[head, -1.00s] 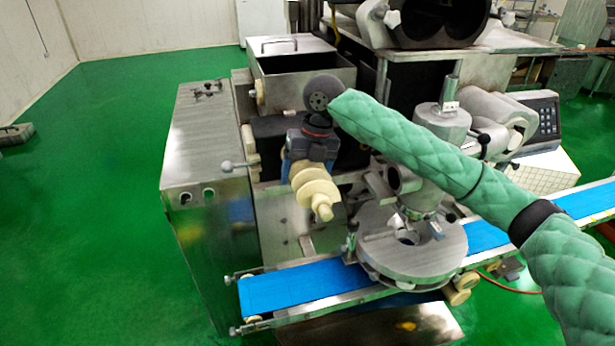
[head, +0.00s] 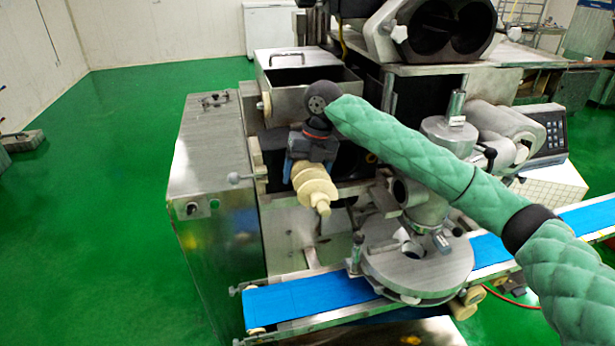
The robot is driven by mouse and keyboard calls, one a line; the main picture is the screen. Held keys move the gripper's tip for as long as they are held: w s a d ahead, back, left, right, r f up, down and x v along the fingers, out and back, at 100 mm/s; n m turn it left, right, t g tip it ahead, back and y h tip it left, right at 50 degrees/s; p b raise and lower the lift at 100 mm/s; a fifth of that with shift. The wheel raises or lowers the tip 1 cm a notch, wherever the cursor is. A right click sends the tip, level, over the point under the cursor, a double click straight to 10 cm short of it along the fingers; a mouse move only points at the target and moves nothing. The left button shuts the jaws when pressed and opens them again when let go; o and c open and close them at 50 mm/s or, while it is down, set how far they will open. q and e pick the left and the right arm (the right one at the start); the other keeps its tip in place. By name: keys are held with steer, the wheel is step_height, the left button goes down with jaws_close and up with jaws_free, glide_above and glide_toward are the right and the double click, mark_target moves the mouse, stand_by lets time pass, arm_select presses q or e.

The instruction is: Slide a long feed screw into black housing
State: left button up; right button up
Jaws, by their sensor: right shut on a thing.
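The cream feed screw (head: 315,188) has wide spiral flights and a narrow tip that points down and toward me. My right gripper (head: 308,166) is shut on it from above and holds it in front of the machine. The screw's rear part is hidden behind the gripper. A black housing (head: 350,157) with a dark round opening shows partly just behind the gripper, below the steel hopper. The screw's visible front part is outside it; I cannot tell whether the hidden rear end touches it. My left gripper is out of view.
A steel cabinet (head: 208,150) with a ball-ended lever stands left of the screw. A round steel plate (head: 420,270) and a blue conveyor belt (head: 310,300) lie below. The steel hopper (head: 305,95) and a dark twin-bore block (head: 440,28) are above.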

stand_by(0.3)
steer(key=o, duration=1.3)
steer(key=shift+o, duration=0.2)
steer(key=shift+r, duration=0.15)
steer(key=shift+p+v, duration=2.3)
steer(key=shift+v, duration=1.3)
steer(key=shift+c, duration=0.2)
